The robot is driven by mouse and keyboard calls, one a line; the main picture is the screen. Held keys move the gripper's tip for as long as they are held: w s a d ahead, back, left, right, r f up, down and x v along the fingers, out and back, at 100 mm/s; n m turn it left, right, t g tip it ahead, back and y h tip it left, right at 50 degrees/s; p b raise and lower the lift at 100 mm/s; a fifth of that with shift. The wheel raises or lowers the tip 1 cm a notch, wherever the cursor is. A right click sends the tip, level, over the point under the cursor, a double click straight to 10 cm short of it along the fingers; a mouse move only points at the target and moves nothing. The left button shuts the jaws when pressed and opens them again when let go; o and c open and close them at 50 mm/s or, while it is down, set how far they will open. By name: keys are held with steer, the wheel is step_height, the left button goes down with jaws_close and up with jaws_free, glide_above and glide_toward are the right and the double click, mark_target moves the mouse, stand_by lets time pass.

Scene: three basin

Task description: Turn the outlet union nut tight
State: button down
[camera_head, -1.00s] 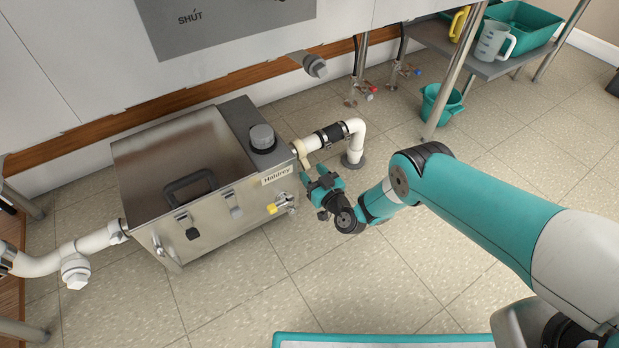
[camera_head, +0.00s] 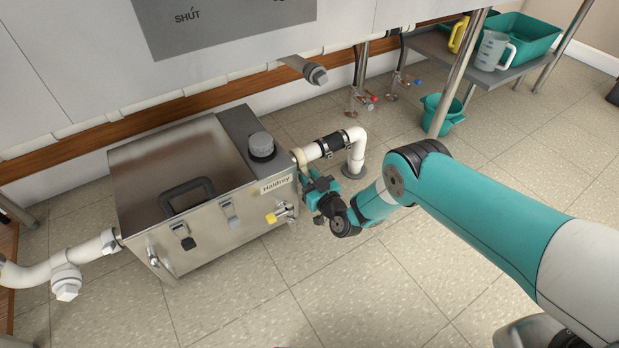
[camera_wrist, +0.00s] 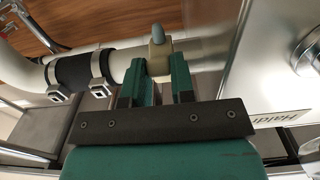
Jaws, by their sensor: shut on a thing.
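The outlet union nut (camera_head: 299,158) is a beige winged ring on the white outlet pipe, where the pipe meets the right side of the steel box marked Haldrey (camera_head: 180,215). In the wrist view the nut (camera_wrist: 158,58) shows between the tips of my teal jaws, with a rounded wing sticking up beyond them. My gripper (camera_head: 309,181) reaches the nut from below and to the right in the head view. It is shut on the nut (camera_wrist: 154,82); the jaws hide the part they hold.
The white outlet pipe (camera_head: 355,140) has a black clamped coupling (camera_head: 331,144) close by the nut and bends down to the floor. The box wall stands close beside my gripper. A shelf (camera_head: 470,62) with tubs and jugs is at the back right. Floor in front is clear.

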mark_target(304, 168)
steer(key=shift+s+d+r+g+h+p, duration=0.15)
steer(key=shift+r+g+h+p, duration=0.35)
steer(key=shift+r+g+h, duration=0.5)
steer(key=r+g+h+p, duration=0.1)
steer(key=g+p, duration=0.1)
steer(key=shift+d+r+g, duration=0.1)
steer(key=shift+r+g, duration=0.1)
steer(key=shift+g, duration=0.1)
steer(key=shift+p, duration=0.5)
steer(key=shift+g+h, duration=0.3)
steer(key=shift+g, duration=0.1)
steer(key=c, duration=1)
jaws_free()
steer(key=shift+o, duration=0.2)
